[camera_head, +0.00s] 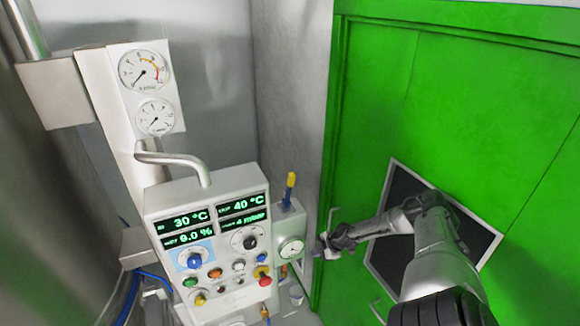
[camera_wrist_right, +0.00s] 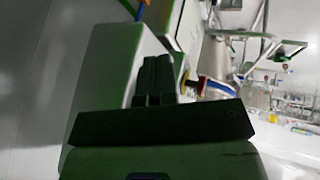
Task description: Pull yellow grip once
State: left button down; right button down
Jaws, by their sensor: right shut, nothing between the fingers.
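The yellow grip (camera_head: 291,180) stands upright on a blue stem, on top of a small grey box with a round gauge (camera_head: 291,250), right of the control panel. My right gripper (camera_head: 320,246) is shut and empty. It is right of the gauge box, lower than the yellow grip and apart from it. In the right wrist view the closed dark fingers (camera_wrist_right: 155,78) show in front of a pale box-like surface (camera_wrist_right: 105,65). A small blue and orange piece shows at the top there, and I cannot tell what it is. My left gripper is not in view.
The control panel (camera_head: 165,217) with lit displays, knobs and coloured buttons stands left of the gauge box. Two larger gauges (camera_head: 144,70) hang above it. A green door (camera_head: 450,90) with a dark window (camera_head: 405,185) is behind my right arm. Free space lies above the yellow grip.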

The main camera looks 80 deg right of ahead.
jog(key=w+d+r+n+g+y, duration=0.15)
jog(key=w+d+r, duration=0.35)
jog(key=r, duration=0.5)
jog(key=w+d+r+n+g+y, duration=0.1)
jog(key=w+d+r+g, duration=0.1)
jog(key=d+r, duration=0.55)
jog(key=w+a+r+g, duration=0.1)
jog(key=w+r, duration=0.2)
jog(key=r, duration=0.6)
jog(key=w+a+r+g, duration=0.2)
jog(key=r, duration=0.8)
jog(key=w+a+r+g+p, duration=0.1)
jog(key=w+a+r+g, duration=0.1)
jog(key=r, duration=0.7)
jog(key=shift+w+a+r+m, duration=0.15)
jog(key=shift+w+r+m, duration=0.25)
jog(key=shift+w, duration=0.4)
jog(key=shift+f+g+y, duration=0.1)
jog(key=shift+g+y, duration=0.15)
